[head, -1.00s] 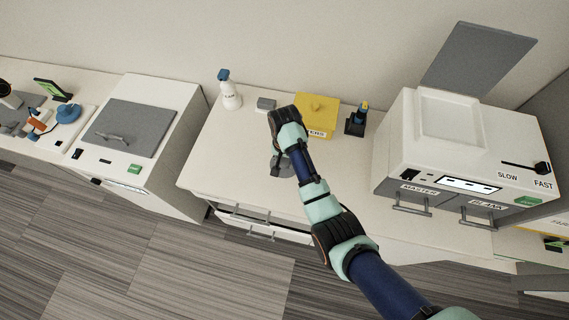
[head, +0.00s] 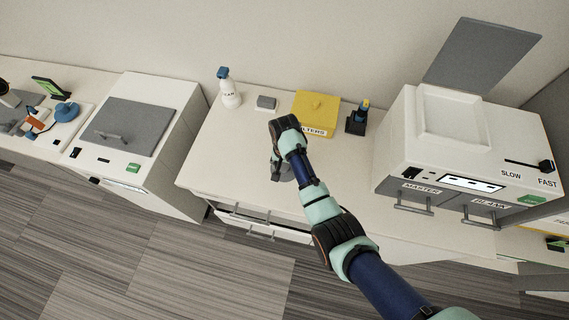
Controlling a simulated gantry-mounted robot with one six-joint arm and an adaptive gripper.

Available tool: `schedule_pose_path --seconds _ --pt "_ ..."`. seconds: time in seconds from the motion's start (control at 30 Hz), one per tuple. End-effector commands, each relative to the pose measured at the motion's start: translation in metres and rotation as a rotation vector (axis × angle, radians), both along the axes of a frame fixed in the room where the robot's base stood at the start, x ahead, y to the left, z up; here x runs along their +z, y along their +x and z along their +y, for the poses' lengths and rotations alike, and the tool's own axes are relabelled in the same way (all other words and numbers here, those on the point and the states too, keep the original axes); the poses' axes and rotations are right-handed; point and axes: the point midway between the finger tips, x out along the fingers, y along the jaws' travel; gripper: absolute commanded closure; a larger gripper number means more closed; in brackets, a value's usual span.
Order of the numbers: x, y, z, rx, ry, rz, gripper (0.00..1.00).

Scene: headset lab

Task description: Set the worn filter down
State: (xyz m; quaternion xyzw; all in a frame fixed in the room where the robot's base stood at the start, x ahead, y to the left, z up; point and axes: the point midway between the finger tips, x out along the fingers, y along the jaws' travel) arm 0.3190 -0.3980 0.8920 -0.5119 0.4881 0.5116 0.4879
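My gripper (head: 277,172) points down over the front half of the middle counter, just below the wrist. It is small and dark, and I cannot tell whether its fingers are open or shut. A dark grey shape (head: 288,175) shows right beside the fingers, partly behind my arm. I cannot tell whether it is an object on the counter or something held. I cannot make out the worn filter. A yellow box (head: 316,108) labelled as for filters stands behind my wrist, its lid on.
A lidded white unit (head: 135,140) is left. The counter's left front is clear.

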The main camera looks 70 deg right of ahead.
Motion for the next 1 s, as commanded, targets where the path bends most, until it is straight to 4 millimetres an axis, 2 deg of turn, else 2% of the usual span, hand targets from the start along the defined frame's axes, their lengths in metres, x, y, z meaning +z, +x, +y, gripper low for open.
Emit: schedule_pose_path --seconds 0.27,0.37,0.7,0.83,1.0 --pt "0.005 0.000 0.000 0.000 -0.001 -0.001 0.38" --pt "0.020 0.001 -0.001 0.000 -0.002 -0.002 0.38" --pt "0.101 0.001 -0.001 0.000 -0.003 -0.002 0.38" --pt "0.118 0.000 0.000 0.000 -0.001 -0.001 0.38" --pt "0.124 0.000 0.000 0.000 0.001 0.000 0.38"
